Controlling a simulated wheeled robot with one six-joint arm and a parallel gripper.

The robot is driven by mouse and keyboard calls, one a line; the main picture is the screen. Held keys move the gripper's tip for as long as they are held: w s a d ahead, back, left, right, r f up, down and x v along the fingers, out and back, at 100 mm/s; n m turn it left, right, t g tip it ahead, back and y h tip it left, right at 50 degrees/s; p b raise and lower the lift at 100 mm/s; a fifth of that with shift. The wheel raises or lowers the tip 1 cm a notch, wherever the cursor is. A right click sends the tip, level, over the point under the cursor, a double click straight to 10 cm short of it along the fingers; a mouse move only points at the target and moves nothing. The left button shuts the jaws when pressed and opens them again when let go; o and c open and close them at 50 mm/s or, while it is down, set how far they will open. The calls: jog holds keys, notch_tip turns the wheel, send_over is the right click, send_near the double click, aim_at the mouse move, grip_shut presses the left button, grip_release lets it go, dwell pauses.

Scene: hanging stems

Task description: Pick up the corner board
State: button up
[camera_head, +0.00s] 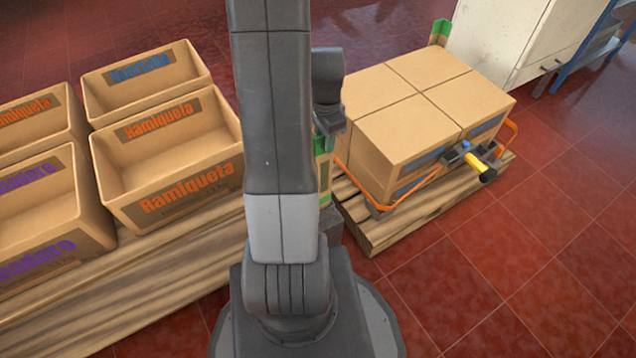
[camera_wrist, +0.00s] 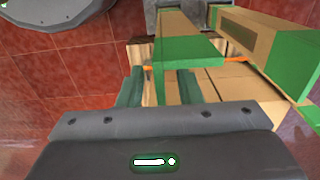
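In the wrist view a tan corner board with a green end (camera_wrist: 188,50) stands just ahead of my gripper (camera_wrist: 158,85), close to its right finger. I cannot tell whether they touch. My gripper's two dark green fingers are apart, and I see no board clamped between them. A second tan and green corner board (camera_wrist: 285,52) stands at the right. In the head view one corner board (camera_head: 320,160) shows partly beside the near left corner of the carton stack, mostly hidden by my arm. Another (camera_head: 440,33) shows green at the stack's far corner.
Cartons (camera_head: 410,120) stand on a wooden pallet (camera_head: 375,238) with an orange strap (camera_head: 385,207) and a yellow-handled tensioner (camera_head: 480,168). Open labelled boxes (camera_head: 170,155) sit on a wooden surface at left. A white cabinet (camera_head: 510,35) is behind. Red floor at right is clear.

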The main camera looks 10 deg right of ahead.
jog(key=shift+r, duration=0.1)
grip_shut()
